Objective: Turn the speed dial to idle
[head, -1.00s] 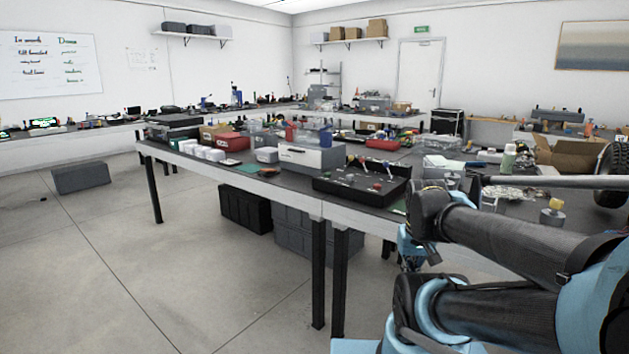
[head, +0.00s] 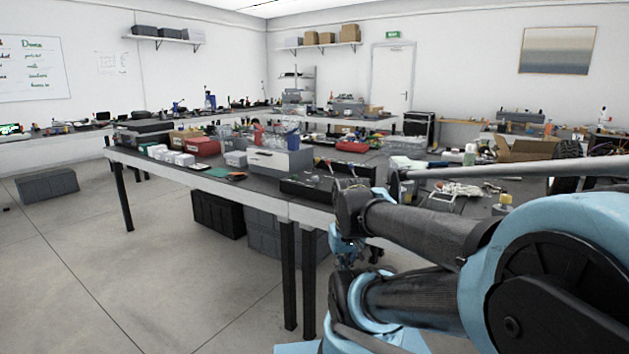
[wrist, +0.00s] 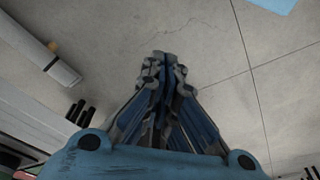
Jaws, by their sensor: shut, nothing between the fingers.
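A low black control box (head: 306,186) sits at the front edge of the workbench in the head view. It is partly hidden behind my arm, and I cannot make out a speed dial on it. My gripper (wrist: 166,62) shows in the wrist view with its fingers together and nothing between them, over bare floor. In the head view my gripper (head: 372,255) is partly hidden by my arm links, below the bench top and in front of the bench.
The workbench (head: 250,192) carries a grey-white box (head: 280,163), a red box (head: 200,147) and small white boxes (head: 175,157). Dark crates (head: 217,212) stand under it. Open concrete floor (head: 130,280) lies to the left.

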